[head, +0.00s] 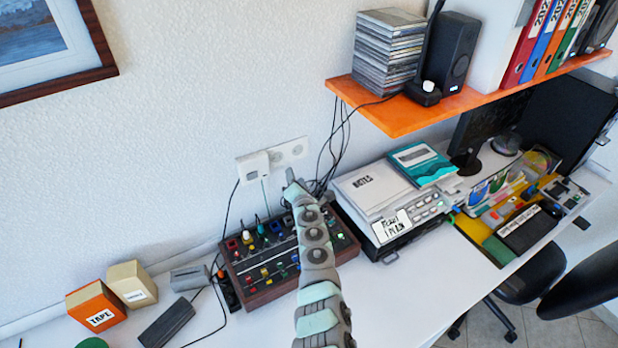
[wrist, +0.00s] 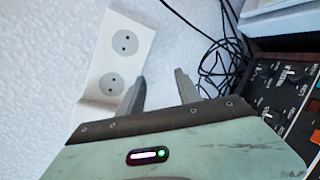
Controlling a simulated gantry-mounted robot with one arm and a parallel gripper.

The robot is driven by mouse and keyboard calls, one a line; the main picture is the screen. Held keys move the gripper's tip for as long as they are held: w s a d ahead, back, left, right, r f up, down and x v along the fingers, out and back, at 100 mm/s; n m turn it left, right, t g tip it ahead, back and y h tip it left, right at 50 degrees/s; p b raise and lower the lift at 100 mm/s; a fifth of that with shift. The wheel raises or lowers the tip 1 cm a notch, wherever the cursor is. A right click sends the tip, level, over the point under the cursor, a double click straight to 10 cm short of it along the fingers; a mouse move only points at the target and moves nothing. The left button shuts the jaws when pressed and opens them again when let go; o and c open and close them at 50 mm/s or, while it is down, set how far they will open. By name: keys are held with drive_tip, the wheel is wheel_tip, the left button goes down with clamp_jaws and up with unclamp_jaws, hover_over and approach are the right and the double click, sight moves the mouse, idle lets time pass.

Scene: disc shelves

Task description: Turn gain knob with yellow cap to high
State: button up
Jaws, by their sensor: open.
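A dark mixer with a reddish-brown wooden frame (head: 262,298) stands on the white desk against the wall. It carries rows of small knobs and sliders with coloured caps. A small yellow cap (head: 264,272) shows on its left half; I cannot read its setting or label. My arm crosses the mixer and hides part of its right half. My gripper (head: 291,184) is beyond the mixer's back edge, near the wall. In the wrist view my gripper (wrist: 160,92) is open and empty, with wall and cables beyond. The mixer's edge (wrist: 285,95) shows at the right; no yellow cap is clear there.
A wall socket plate (head: 287,152) with a plug and cables is close to my gripper. An orange shelf (head: 410,118) juts out at the upper right. A grey device with papers (head: 385,205) stands right of the mixer. Boxes, including an orange tape box (head: 95,303), stand left.

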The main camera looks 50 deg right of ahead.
drive_tip(key=shift+s+d+r+m+g+h+b, duration=0.15)
drive_tip(key=shift+d+m+g+h+b, duration=0.45)
drive_tip(key=shift+m, duration=1.15)
drive_tip(key=shift+d+r+m+g+h+b, duration=0.2)
drive_tip(key=shift+d+m+g+h+b, duration=0.45)
drive_tip(key=shift+m, duration=1.15)
drive_tip(key=shift+s+d+r+m+g+h+b, duration=0.15)
drive_tip(key=shift+d+m+g+h+b, duration=0.45)
drive_tip(key=shift+m, duration=1.15)
drive_tip(key=shift+w+d, duration=0.1)
